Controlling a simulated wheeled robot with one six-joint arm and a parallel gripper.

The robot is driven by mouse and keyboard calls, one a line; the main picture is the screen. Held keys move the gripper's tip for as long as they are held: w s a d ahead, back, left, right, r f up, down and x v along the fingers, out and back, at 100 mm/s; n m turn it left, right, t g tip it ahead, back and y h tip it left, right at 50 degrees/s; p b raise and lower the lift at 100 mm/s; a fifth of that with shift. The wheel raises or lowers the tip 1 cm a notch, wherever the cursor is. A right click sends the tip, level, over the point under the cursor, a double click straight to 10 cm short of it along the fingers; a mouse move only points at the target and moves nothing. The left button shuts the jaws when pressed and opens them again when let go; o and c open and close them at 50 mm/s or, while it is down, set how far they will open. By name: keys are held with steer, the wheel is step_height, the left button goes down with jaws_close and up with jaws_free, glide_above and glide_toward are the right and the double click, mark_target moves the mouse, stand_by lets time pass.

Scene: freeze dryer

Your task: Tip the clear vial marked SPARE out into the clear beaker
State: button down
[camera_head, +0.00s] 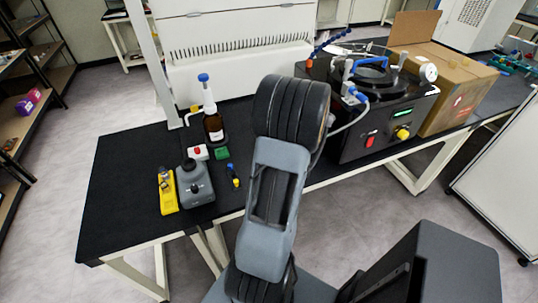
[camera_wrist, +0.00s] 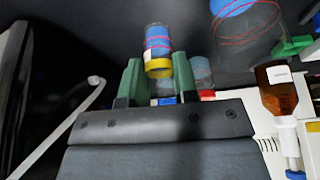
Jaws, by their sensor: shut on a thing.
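My gripper (camera_wrist: 157,74) shows in the wrist view with its two green fingers on either side of a clear vial (camera_wrist: 157,38). The vial has blue in it, red lines and a yellow band at the end between the fingertips. I cannot read a SPARE mark on it. A larger clear vessel with red lines, seemingly the beaker (camera_wrist: 262,38), is to the right of the vial and apart from it, with blue at its upper edge in the picture. Another clear vessel (camera_wrist: 202,72) shows partly behind the right finger. In the head view my arm hides the gripper, vial and beaker.
A brown bottle (camera_head: 213,124) with a blue tip stands on the black bench (camera_head: 118,185); it also shows in the wrist view (camera_wrist: 278,90). A grey device (camera_head: 194,183) and a yellow meter (camera_head: 167,191) are at the front left. The freeze dryer (camera_head: 372,130) and cardboard box (camera_head: 450,85) stand right.

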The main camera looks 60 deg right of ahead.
steer(key=p, duration=0.1)
steer(key=r+p, duration=0.1)
steer(key=p, duration=0.1)
steer(key=shift+w+a+r+g, duration=0.1)
steer(key=shift+w+a+g, duration=0.15)
steer(key=shift+g, duration=0.05)
steer(key=shift+w+a+f+g+h+p, duration=0.2)
steer(key=shift+f+g+h+p, duration=0.1)
steer(key=shift+f+p, duration=0.15)
steer(key=w+a+r+n+g+h+b, duration=0.2)
steer(key=w+g+h+b, duration=0.2)
steer(key=b, duration=1.1)
steer(key=w+g, duration=0.1)
steer(key=g, duration=0.1)
steer(key=shift+a+r+g+h+b, duration=0.25)
steer(key=shift+a+g+h+b, duration=0.05)
steer(key=shift+b, duration=0.05)
